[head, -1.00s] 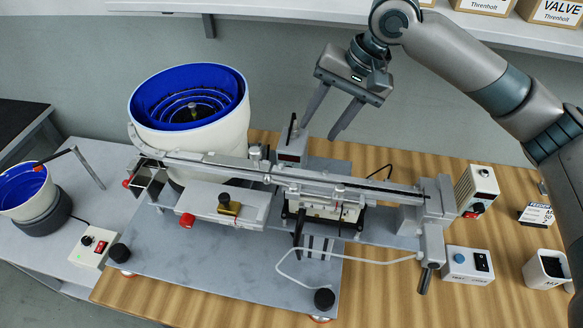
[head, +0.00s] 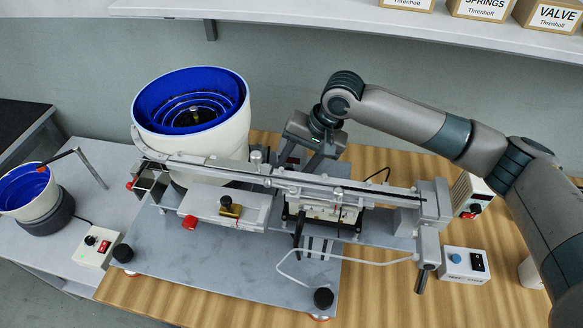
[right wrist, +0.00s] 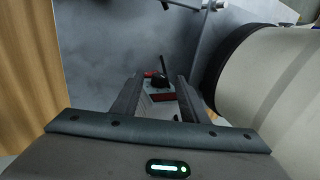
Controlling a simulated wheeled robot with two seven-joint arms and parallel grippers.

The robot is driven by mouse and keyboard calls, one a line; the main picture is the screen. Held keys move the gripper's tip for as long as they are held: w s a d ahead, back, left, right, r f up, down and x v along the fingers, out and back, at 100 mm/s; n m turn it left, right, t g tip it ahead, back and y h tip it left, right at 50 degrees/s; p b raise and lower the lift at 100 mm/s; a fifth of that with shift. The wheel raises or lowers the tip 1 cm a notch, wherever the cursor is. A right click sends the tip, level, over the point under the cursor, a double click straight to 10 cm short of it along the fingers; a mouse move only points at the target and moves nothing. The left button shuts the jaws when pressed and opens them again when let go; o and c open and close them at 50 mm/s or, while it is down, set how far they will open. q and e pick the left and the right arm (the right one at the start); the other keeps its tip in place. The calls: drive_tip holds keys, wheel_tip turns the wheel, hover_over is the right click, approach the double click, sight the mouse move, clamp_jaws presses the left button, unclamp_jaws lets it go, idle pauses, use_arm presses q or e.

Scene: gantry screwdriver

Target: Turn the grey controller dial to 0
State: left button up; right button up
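The grey controller (right wrist: 157,107) is a small box with a red display and a black dial (right wrist: 158,81) with a dark stem beside it. In the right wrist view it lies between my two fingers; I cannot read the dial's setting. In the head view the controller is mostly hidden behind my right gripper (head: 303,163) and the rail. My right gripper (right wrist: 160,84) is open, pointing down over the controller, with its fingers apart on either side. Whether a finger touches the dial cannot be told. My left gripper is not in view.
The large white feeder bowl (head: 190,143) with a blue inside stands close left of my right gripper. A metal rail (head: 330,186) runs in front of it. White control boxes stand at left (head: 95,246) and right (head: 465,264). A shelf (head: 330,22) hangs above.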

drive_tip(key=shift+x, duration=0.9)
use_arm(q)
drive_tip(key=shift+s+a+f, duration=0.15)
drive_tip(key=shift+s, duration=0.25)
